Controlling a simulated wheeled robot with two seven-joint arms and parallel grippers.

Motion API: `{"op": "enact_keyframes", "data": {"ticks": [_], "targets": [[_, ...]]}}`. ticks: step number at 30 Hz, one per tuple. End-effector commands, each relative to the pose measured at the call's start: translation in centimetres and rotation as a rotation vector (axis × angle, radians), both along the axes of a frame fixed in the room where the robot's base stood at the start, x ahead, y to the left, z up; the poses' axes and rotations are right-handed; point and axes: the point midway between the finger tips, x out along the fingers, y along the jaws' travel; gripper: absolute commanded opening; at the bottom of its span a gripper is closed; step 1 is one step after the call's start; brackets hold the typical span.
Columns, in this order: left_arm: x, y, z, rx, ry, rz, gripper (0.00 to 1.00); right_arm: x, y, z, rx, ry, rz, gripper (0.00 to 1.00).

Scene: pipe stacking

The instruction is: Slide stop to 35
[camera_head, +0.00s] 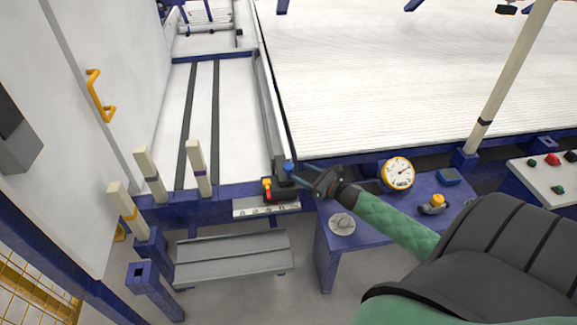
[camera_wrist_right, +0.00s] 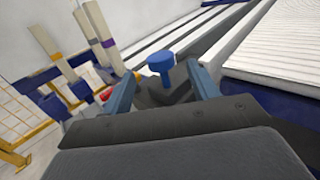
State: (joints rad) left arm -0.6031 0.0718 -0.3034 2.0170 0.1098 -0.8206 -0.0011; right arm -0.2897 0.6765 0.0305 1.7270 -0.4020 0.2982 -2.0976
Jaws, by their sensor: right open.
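The stop (camera_head: 283,194) is a dark block at the end of a long grey rail in the head view. It carries a blue knob (camera_head: 287,168), and a small yellow and red part sits on its left side. A pale scale strip (camera_head: 265,208) runs below it; its numbers are too small to read. My right gripper (camera_head: 299,171) reaches in from the right, close to the knob. In the right wrist view the knob (camera_wrist_right: 161,62) shows between the two open blue-grey fingers (camera_wrist_right: 163,78), apart from both. My left gripper is not in view.
A blue table (camera_head: 330,240) with a round dial gauge (camera_head: 397,173) and a grey disc (camera_head: 342,223) stands to the right. Pale posts (camera_head: 198,168) stand on the left. A grey bench (camera_head: 232,258) lies below. A wide ribbed white bed (camera_head: 400,80) spans the upper right.

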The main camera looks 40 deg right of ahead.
Motion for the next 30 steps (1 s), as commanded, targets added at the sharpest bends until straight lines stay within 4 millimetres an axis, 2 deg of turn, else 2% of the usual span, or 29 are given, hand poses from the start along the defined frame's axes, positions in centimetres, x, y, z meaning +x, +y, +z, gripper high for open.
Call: {"op": "enact_keyframes", "data": {"ticks": [15,21,30], "targets": [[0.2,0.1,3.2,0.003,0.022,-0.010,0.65,5.5,1.9,0.2,0.000,-0.001,0.001,0.60],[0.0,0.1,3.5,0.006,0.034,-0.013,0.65,6.5,2.3,0.1,0.002,0.000,0.001,0.60],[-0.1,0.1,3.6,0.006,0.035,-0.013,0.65,6.7,2.4,0.1,0.002,0.001,0.001,0.60]]}}
